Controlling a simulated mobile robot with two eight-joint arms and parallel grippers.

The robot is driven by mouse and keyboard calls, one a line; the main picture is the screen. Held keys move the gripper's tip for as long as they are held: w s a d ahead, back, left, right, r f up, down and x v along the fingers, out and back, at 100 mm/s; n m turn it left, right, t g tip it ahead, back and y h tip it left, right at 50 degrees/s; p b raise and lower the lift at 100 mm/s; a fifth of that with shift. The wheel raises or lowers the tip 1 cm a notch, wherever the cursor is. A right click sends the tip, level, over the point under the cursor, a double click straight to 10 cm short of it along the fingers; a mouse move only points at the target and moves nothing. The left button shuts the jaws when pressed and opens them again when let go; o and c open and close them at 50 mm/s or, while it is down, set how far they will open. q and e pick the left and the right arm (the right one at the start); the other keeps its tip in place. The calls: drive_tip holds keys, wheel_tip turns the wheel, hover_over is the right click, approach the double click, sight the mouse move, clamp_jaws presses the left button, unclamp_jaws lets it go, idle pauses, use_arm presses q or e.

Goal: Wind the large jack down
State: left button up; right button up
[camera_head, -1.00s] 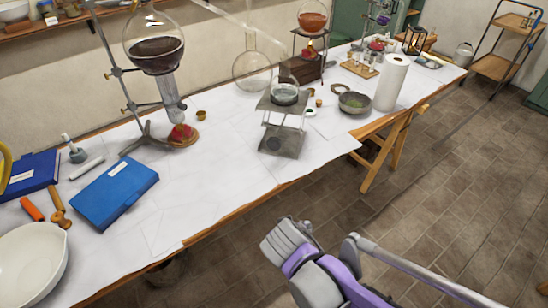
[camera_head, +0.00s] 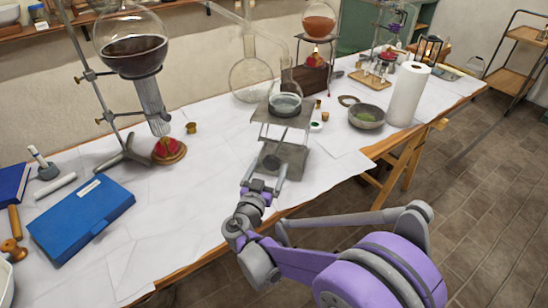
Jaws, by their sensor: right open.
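The large jack (camera_head: 286,158) is a grey metal lab stand with a flat top plate and a base on the white-covered table. A gap shows between its plate and base. A round dark knob (camera_head: 270,162) shows at its near side, low down. A glass vessel (camera_head: 285,104) sits on its top plate. My right gripper (camera_head: 264,178) is in front of the jack at knob height, its two fingers apart and pointing at the knob. I cannot tell whether the fingertips touch the knob. My left gripper is not in view.
A large flask of dark liquid (camera_head: 134,50) stands in a clamp stand over a burner (camera_head: 168,150) at left. A blue case (camera_head: 82,218) lies at front left. The table's front middle is clear.

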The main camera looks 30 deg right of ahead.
sight(274, 156)
drive_tip(key=x, duration=0.5)
drive_tip(key=shift+w+d, duration=0.2)
drive_tip(key=shift+w, duration=0.05)
drive_tip(key=c, duration=1.4)
